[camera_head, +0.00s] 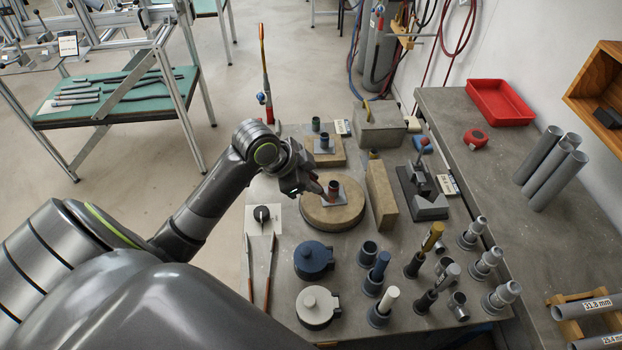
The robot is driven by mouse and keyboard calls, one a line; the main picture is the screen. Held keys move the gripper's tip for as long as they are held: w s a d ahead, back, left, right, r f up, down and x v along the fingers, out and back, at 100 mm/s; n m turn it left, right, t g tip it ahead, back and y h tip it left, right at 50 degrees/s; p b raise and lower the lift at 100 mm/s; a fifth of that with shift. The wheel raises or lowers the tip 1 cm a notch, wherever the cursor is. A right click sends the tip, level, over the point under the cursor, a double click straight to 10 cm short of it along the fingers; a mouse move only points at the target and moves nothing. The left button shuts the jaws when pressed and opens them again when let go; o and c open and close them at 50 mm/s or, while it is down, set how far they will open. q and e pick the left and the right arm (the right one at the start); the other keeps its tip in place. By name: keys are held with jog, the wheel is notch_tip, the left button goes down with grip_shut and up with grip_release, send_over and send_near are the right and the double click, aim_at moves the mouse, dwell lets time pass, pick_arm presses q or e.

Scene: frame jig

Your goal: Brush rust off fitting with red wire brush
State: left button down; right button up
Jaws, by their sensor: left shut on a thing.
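The rusty fitting (333,190), a short reddish-brown upright tube on a square grey flange, sits on a round tan block (318,217) at mid-bench. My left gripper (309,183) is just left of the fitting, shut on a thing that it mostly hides. I take this to be the red wire brush; its colour and bristles do not show clearly. I cannot tell whether its dark end touches the fitting. Brushes with blue (380,266), yellow (433,236) and white (389,298) handles stand in grey holders at the front right. My right gripper is out of view.
Another flanged fitting (324,144) lies on a square block behind. A tan upright slab (380,195) and a dark clamp (420,192) stand right of the round block. Blue (313,259) and white (318,306) round pots and tongs (262,265) are at the front left.

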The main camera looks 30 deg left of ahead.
pick_arm(q)
jog(key=shift+f+b, duration=0.4)
jog(key=shift+f, duration=0.25)
jog(key=shift+d, duration=0.1)
jog(key=shift+w+d+r, duration=0.15)
jog(key=shift+w+d, duration=0.25)
jog(key=shift+d, duration=0.2)
jog(key=shift+s+a+p, duration=0.7)
jog(key=shift+a+p, duration=0.05)
jog(key=shift+w+d, duration=0.6)
jog(key=shift+d, duration=0.1)
jog(key=shift+s+a+p, duration=0.55)
jog(key=shift+s+a, duration=0.05)
jog(key=shift+a, duration=0.15)
jog(key=shift+w+d, duration=0.7)
jog(key=shift+d, duration=0.05)
jog(key=shift+s+a+p, duration=0.5)
jog(key=shift+s+a, duration=0.2)
